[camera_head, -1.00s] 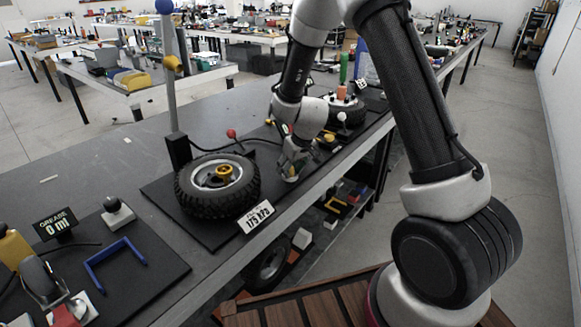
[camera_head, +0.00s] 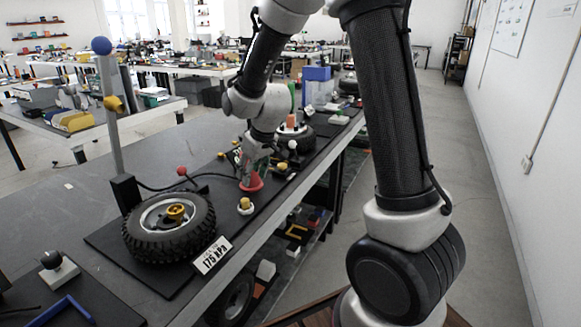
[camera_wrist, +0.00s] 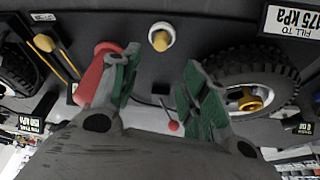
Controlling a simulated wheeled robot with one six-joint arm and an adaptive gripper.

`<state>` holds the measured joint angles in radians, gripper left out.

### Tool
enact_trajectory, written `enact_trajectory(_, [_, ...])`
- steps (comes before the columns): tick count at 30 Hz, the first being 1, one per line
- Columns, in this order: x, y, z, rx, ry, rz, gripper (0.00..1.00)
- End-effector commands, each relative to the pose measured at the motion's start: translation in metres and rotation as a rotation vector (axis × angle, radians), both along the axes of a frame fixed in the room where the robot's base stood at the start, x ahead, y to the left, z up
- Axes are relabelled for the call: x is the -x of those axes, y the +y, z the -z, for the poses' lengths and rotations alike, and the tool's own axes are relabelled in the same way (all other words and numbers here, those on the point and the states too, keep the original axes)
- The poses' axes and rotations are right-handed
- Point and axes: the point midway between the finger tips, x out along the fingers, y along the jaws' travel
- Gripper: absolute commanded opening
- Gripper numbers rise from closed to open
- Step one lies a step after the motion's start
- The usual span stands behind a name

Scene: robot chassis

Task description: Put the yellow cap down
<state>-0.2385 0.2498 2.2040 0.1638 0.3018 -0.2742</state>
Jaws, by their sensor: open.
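The yellow cap (camera_head: 245,203) sits upright on a small white round base on the black mat, near the table's front edge. In the wrist view the cap (camera_wrist: 160,40) is at the top centre, with the white ring around it. My gripper (camera_head: 250,172) is low over the mat, just beyond the cap and apart from it. In the wrist view my gripper (camera_wrist: 160,68) is open, with nothing between its green-padded fingers. A red tapered piece (camera_wrist: 95,72) shows beside the left finger; whether they touch is unclear.
A tyre (camera_head: 143,241) with a yellow hub lies left of the cap, near a "175 kPa" sign (camera_head: 213,256). A post (camera_head: 113,130) with a blue ball stands behind it. A small yellow-topped piece (camera_head: 283,166) is right of my gripper. A second wheel lies farther back.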

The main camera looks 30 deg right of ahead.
Motion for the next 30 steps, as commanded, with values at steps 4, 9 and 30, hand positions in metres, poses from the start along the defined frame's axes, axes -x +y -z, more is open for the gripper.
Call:
enact_trajectory(4, [0.011,-0.009,-0.018,-0.004,-0.003,0.015,0.45])
enact_trajectory(9, [0.064,-0.044,-0.081,-0.017,-0.005,0.086,0.45])
enact_trajectory(30, [0.295,-0.131,-0.161,0.001,0.019,0.371,0.45])
